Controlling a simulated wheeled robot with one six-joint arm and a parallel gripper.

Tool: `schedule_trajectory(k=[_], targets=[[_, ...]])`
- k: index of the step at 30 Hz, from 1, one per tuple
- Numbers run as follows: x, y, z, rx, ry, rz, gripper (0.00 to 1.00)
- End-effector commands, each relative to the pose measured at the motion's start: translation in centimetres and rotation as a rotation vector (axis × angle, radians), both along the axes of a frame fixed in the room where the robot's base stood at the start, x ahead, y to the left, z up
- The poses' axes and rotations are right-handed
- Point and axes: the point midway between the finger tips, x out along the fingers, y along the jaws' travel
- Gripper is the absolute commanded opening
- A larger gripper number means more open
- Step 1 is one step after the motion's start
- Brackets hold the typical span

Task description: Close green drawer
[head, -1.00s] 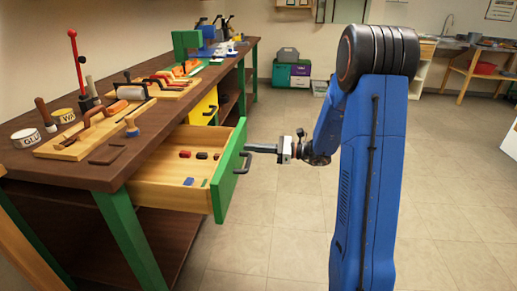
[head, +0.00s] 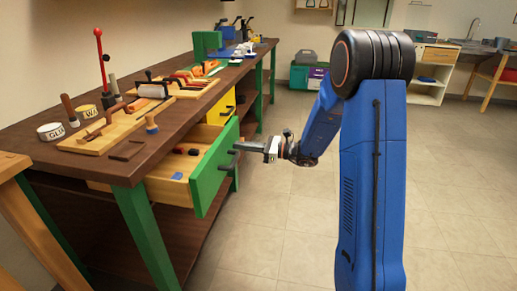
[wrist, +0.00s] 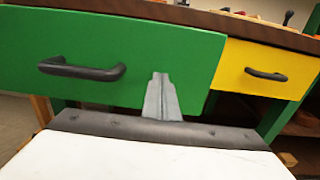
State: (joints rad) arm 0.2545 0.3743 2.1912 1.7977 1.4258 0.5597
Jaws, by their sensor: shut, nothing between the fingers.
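The green drawer (head: 213,172) stands partly open from the workbench, with a few small items inside it. Its dark handle (head: 229,160) is on the green front, and it also shows in the wrist view (wrist: 82,69). My gripper (head: 238,146) is shut and empty, its fingertips at the green front. In the wrist view the shut fingers (wrist: 162,95) point at the green front, right of the handle and near the lower right part of the panel. Whether the tips touch the panel is hard to tell.
A yellow drawer (wrist: 262,72) sits right of the green one and looks shut. The workbench top (head: 130,172) carries tools, tins and wooden boards. A wooden table leg (head: 40,225) stands at the left. The tiled floor at right is clear.

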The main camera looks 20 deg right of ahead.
Motion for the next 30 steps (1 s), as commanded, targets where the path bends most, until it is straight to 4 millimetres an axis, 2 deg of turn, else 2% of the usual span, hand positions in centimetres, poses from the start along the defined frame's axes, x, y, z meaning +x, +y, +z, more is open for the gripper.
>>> schedule_trajectory(k=[1,6,15,22,30], targets=[[0.7,1.5,0.0,0.001,0.001,0.005,0.0],[3.0,5.4,0.0,0.0,0.0,0.004,0.0],[6.0,10.6,0.0,0.0,0.0,0.002,0.0],[7.2,12.6,0.0,-0.001,0.0,0.001,0.0],[7.7,13.2,0.1,0.001,0.0,0.0,0.0]])
